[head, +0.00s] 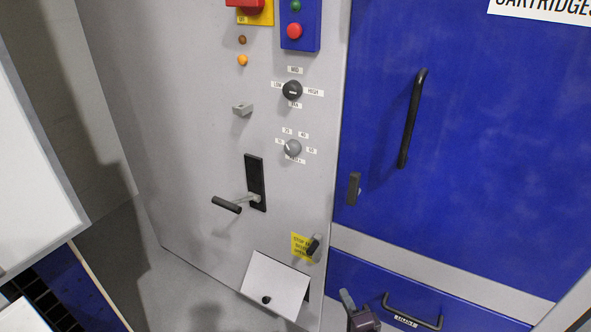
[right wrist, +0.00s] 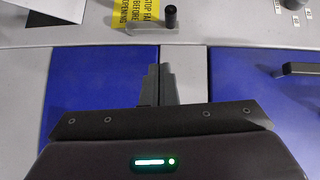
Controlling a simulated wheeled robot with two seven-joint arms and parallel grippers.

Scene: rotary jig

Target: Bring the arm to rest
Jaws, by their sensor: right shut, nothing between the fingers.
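My right gripper (head: 347,299) shows at the bottom of the head view, in front of the lower blue drawer and right of the white flap. In the right wrist view its fingers (right wrist: 161,84) are together, with nothing between them. They overlap the grey strip between two blue panels, below a yellow label and a black peg. I cannot tell how far the fingertips are from the panel. My left gripper is not in view.
The grey panel carries a lever with a black grip (head: 227,205), a black dial (head: 292,90), a grey dial (head: 293,148) and a tilted white flap (head: 275,284). The blue door has a long black handle (head: 411,118). A drawer handle (head: 410,313) is right of my gripper.

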